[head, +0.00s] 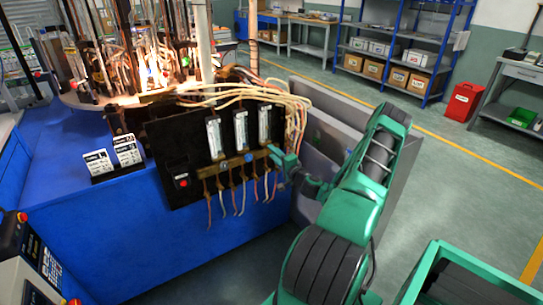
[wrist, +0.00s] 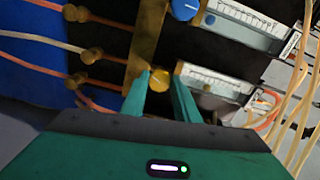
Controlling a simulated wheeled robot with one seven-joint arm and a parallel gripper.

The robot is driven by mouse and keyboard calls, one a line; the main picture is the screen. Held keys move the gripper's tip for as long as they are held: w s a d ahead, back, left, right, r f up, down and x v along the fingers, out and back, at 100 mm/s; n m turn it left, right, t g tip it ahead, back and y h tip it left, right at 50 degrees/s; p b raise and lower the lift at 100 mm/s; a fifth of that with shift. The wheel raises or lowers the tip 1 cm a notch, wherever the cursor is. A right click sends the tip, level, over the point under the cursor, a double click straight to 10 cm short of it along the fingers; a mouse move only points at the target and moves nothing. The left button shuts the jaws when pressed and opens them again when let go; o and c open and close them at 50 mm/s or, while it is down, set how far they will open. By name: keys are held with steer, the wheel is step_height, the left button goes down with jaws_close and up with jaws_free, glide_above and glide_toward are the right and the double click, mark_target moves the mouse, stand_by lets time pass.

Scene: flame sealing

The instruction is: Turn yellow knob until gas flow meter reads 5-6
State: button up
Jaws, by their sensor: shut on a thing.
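In the head view my gripper (head: 273,153) reaches the right end of the manifold, below the rightmost of three upright flow meters (head: 264,125). The knob is hidden behind the fingers there. The meter's reading is too small to tell.
A blue knob (wrist: 185,8) and another flow meter lie beside it.

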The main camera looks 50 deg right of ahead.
steer(key=shift+a+f, duration=0.2)
steer(key=shift+a, duration=0.05)
steer(key=o, duration=1)
steer(key=shift+d, duration=0.1)
steer(key=shift+r, duration=0.1)
steer(key=v, duration=1)
steer(key=shift+s, duration=0.3)
